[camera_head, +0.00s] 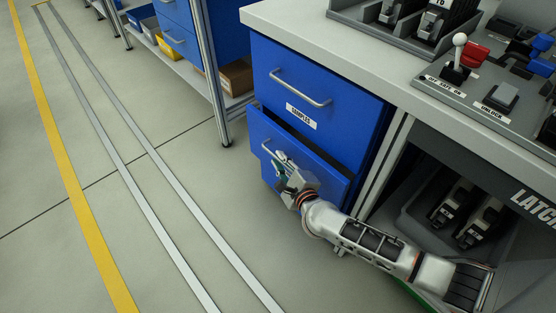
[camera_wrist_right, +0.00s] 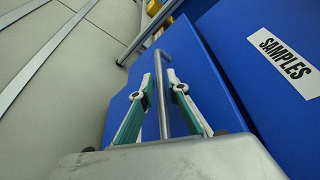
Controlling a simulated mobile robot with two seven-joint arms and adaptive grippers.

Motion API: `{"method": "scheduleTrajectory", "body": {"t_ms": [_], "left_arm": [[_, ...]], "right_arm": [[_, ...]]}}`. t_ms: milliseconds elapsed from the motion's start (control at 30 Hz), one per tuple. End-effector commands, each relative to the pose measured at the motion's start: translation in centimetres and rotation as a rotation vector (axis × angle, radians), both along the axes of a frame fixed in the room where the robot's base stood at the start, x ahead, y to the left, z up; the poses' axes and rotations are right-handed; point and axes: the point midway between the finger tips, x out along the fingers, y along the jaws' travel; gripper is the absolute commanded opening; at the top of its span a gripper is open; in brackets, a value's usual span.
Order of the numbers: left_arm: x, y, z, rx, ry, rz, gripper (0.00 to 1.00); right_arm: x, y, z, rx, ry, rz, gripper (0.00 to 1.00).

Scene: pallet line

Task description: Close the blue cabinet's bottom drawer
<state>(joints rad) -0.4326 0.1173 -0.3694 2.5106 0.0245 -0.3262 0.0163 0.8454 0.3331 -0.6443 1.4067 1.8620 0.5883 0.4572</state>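The blue cabinet's bottom drawer (camera_head: 322,171) stands partly pulled out below the drawer labelled SAMPLES (camera_head: 315,92), with a dark gap along its top edge. Its metal bar handle (camera_head: 266,147) is partly hidden by my right gripper (camera_head: 279,160). In the right wrist view, the handle (camera_wrist_right: 165,110) runs between the two green-and-white fingers of my right gripper (camera_wrist_right: 160,80). The fingers are apart, one on each side of the bar, with a small gap showing on both sides. My left gripper is not in view.
A grey worktop (camera_head: 290,18) with a lever panel (camera_head: 470,83) overhangs the cabinet. An open bay with a dark grey bin (camera_head: 415,215) is to the right. A metal bench leg (camera_head: 213,75) stands to the left. The floor in front is clear.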

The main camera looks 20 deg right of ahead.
Motion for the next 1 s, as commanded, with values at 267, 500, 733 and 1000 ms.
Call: {"method": "scheduleTrajectory", "body": {"t_ms": [267,500,733,1000], "left_arm": [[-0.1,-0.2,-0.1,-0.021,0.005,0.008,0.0],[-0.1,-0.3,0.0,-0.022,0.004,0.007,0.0],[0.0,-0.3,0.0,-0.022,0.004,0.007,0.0],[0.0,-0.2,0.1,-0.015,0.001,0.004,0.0]], "right_arm": [[0.7,0.0,0.0,0.0,-0.001,0.0,0.15],[0.7,0.0,0.0,0.0,-0.001,0.0,0.0],[0.9,-0.7,0.0,-0.002,-0.002,-0.002,0.0],[2.2,-4.4,0.0,-0.003,-0.002,-0.002,0.0]]}}
